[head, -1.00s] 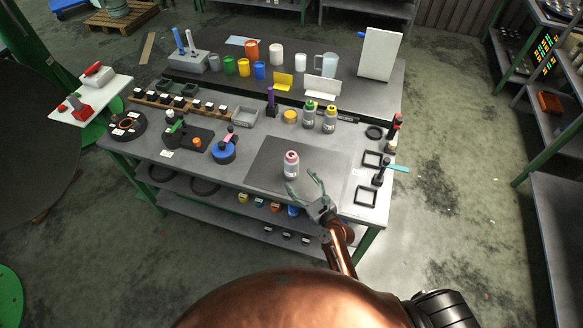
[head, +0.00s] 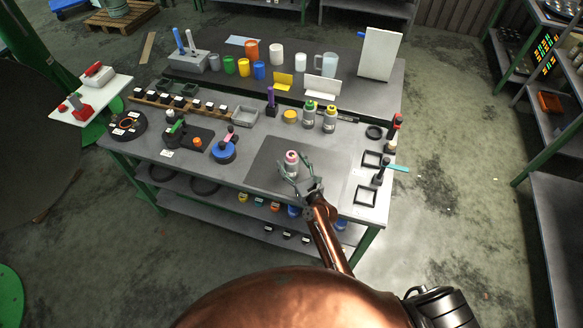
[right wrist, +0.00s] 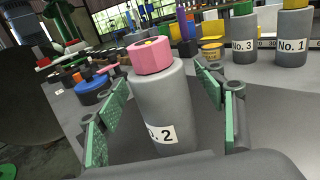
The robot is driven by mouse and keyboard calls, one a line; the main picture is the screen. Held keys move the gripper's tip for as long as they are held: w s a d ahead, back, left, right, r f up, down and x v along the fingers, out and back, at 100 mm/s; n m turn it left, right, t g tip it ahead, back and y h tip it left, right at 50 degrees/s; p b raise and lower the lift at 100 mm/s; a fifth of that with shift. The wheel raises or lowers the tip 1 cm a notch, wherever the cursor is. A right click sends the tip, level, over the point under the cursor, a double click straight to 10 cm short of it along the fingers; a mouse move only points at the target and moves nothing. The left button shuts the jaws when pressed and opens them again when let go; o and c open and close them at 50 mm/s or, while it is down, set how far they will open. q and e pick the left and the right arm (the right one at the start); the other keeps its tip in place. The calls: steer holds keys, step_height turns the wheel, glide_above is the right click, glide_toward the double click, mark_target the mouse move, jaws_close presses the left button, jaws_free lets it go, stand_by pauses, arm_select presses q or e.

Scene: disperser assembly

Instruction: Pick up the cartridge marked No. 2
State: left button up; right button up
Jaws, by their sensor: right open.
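The cartridge marked No. 2 (right wrist: 163,105) is a grey cylinder with a pink cap and a white label, upright on the dark mat (head: 265,175). It also shows in the head view (head: 291,163). My right gripper (head: 294,173) is open, its green-padded fingers on either side of the cartridge. In the right wrist view the fingers (right wrist: 160,122) stand apart from it, with gaps on both sides. The base of the cartridge is partly hidden by the gripper. My left gripper is not in view.
Cartridges No. 3 (right wrist: 241,45) and No. 1 (right wrist: 292,38) stand behind, with green and yellow caps. A blue round fixture (head: 223,151) is left of the mat. Black square frames (head: 366,195) and a dark upright tool (head: 381,172) are at right.

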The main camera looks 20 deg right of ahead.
steer(key=shift+c, duration=0.7)
jaws_close()
steer(key=shift+r, duration=0.15)
